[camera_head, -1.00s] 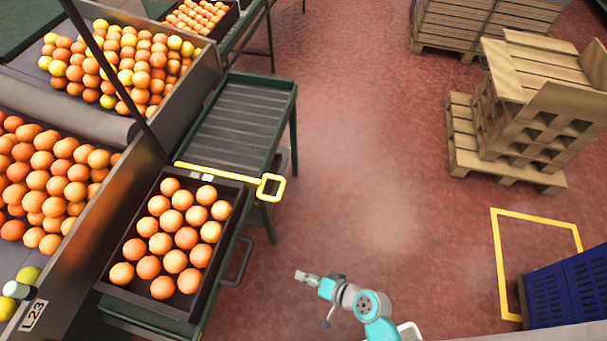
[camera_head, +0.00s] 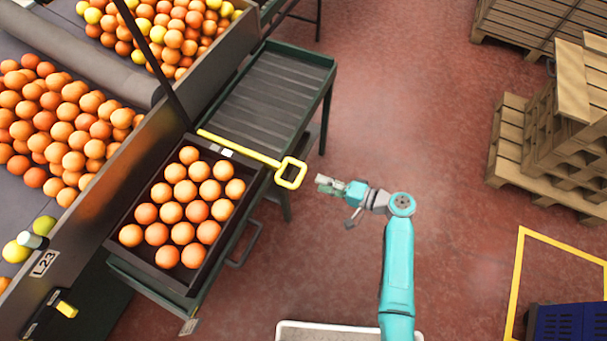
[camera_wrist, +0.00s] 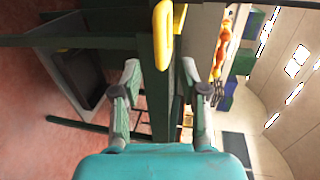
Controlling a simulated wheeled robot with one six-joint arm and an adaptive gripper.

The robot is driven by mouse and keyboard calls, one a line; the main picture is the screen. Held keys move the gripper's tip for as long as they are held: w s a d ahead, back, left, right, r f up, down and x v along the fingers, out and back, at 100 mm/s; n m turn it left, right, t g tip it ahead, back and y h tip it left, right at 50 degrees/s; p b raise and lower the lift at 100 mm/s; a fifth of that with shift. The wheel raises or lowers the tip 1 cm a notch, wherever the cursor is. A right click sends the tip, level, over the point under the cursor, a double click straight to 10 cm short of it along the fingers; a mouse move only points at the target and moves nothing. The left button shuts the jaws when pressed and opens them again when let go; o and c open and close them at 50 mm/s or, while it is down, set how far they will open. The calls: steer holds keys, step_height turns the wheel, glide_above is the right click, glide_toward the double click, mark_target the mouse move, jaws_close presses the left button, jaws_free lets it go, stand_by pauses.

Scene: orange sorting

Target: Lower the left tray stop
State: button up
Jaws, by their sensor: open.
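The tray stop is a yellow bar (camera_head: 240,148) with a square loop handle (camera_head: 291,173) at its right end. It lies across the stand, along the far edge of the tray of oranges (camera_head: 131,245). My gripper (camera_head: 322,184) is open and empty, a short gap to the right of the loop in the head view. In the wrist view, the yellow loop (camera_wrist: 163,35) stands upright ahead, between and beyond the fingertips of my gripper (camera_wrist: 160,72). The fingers do not appear to touch it.
An empty roller stand (camera_head: 262,95) lies beyond the bar. A sloped bin of oranges (camera_head: 60,130) stands at left, with a label reading L23. Wooden pallets (camera_head: 545,165) stand at right, and a blue crate (camera_head: 570,323) at lower right. The red floor between is clear.

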mark_target(300, 176)
steer(key=x, duration=0.8)
steer(key=shift+a, duration=0.15)
jaws_close()
